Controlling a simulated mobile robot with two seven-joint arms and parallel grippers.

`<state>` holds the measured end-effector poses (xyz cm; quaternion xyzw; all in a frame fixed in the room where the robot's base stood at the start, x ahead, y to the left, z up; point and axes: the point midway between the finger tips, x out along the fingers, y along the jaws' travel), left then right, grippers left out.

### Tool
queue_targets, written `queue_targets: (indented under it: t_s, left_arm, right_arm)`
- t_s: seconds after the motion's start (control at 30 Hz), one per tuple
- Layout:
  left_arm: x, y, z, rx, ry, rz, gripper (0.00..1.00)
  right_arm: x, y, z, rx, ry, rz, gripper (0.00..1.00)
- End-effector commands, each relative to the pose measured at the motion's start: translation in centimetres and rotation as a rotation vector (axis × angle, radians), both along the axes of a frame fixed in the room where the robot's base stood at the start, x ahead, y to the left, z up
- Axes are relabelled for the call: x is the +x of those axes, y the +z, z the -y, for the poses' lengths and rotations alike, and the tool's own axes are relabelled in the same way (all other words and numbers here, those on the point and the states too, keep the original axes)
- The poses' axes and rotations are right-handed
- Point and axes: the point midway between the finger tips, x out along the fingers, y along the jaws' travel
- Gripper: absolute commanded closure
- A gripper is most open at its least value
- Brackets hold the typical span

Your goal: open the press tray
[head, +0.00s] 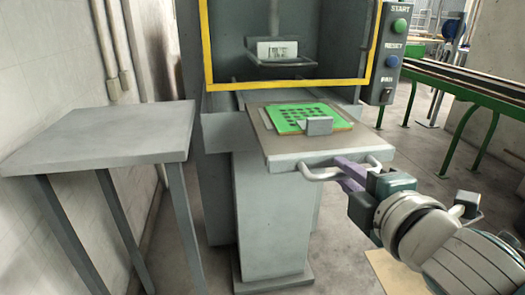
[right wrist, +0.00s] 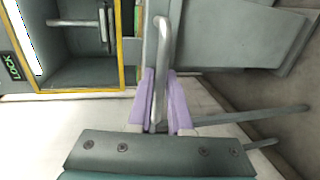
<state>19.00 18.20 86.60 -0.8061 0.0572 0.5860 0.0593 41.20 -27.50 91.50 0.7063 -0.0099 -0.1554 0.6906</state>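The press tray (head: 262,143) is a flat grey-brown plate jutting out in front of the press, below its yellow-framed opening. A green perforated board (head: 290,118) and a small grey block (head: 319,126) lie on it. A light metal bar handle (head: 318,175) runs along the tray's front edge; it also shows in the right wrist view (right wrist: 163,45). My right gripper (head: 345,165) is at the handle's right part. In the right wrist view its purple fingers (right wrist: 161,82) lie against both sides of the bar, shut on it. My left gripper is out of view.
The grey press (head: 215,130) has a button panel (head: 388,55) at its right. A bare grey table (head: 105,135) stands at the left by the wall. A green-framed conveyor (head: 455,85) is at the back right.

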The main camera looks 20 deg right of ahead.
Motion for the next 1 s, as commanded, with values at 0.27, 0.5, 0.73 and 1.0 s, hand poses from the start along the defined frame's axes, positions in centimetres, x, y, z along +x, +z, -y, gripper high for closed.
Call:
queue_targets:
  t_s: [0.27,0.5,0.73,1.0]
  left_arm:
    - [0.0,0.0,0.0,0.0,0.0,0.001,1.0]
    - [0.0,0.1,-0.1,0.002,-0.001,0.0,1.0]
    - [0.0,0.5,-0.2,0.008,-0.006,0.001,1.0]
    - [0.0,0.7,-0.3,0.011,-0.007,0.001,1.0]
  right_arm:
    - [0.0,0.0,0.0,0.0,0.0,0.0,0.56]
    - [-0.3,0.0,-0.1,0.0,0.0,-0.001,0.56]
    - [-3.6,0.7,-0.9,0.003,-0.001,-0.003,0.56]
    - [-8.1,1.6,-1.9,0.001,-0.001,-0.003,0.56]
